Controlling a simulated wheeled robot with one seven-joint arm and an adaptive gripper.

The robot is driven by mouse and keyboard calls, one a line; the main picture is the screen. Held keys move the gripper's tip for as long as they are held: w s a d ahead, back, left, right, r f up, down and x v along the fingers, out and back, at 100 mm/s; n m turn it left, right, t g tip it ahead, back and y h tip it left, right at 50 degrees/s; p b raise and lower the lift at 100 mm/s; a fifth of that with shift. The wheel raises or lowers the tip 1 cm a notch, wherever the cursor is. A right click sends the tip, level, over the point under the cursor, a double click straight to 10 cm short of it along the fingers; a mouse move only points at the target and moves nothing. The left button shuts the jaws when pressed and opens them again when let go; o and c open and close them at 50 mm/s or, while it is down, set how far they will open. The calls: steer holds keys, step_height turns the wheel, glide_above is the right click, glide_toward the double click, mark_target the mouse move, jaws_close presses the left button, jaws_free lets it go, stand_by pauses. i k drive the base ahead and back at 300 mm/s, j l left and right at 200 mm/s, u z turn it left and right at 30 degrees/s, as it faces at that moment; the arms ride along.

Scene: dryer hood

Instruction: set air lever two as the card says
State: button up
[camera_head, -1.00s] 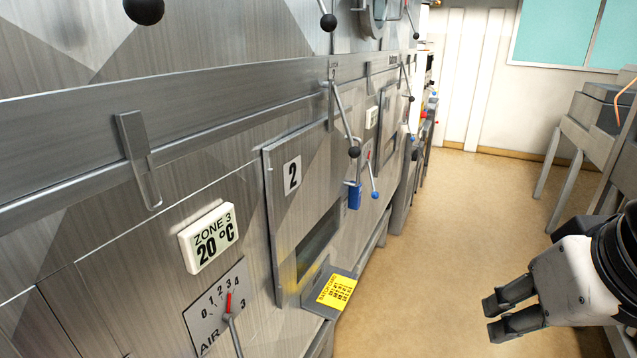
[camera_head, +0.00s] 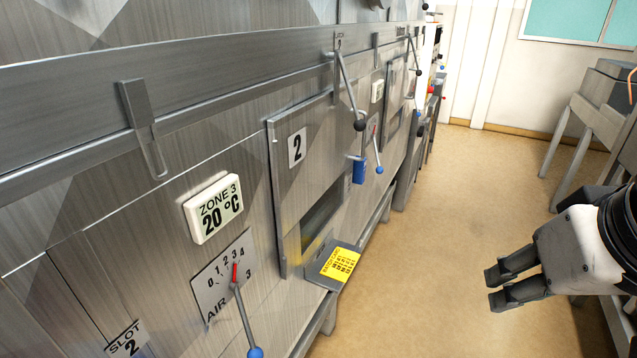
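A farther air lever with a blue ball (camera_head: 379,170) and a red pointer (camera_head: 374,131) is on the hood front past door 2; its plate and number are too small to read. A nearer lever with a blue ball (camera_head: 255,352) is on a plate (camera_head: 211,291) marked AIR 3, scale 0 to 4; its red tip points near 2 or 3. My gripper (camera_head: 491,288) is at the lower right over the floor, open and empty, well away from the levers.
A blue padlock (camera_head: 359,170) hangs beside the farther lever, under a black-ball handle (camera_head: 359,125). A zone 3 display (camera_head: 213,207) reads 20 °C. The brown floor (camera_head: 460,200) is clear between the hood and the grey furniture (camera_head: 590,120) at right.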

mark_target(380, 170)
steer(key=u, duration=0.35)
steer(key=k+j+z, duration=0.1)
steer(key=k+j, duration=0.2)
steer(key=i+l+z, duration=0.1)
steer(key=i+l, duration=0.5)
steer(key=i, duration=0.2)
steer(key=i+l+z, duration=0.15)
steer(key=i+l, duration=0.15)
steer(key=i, duration=0.15)
steer(key=i+l+z, duration=0.1)
steer(key=i, duration=0.3)
steer(key=l, duration=0.1)
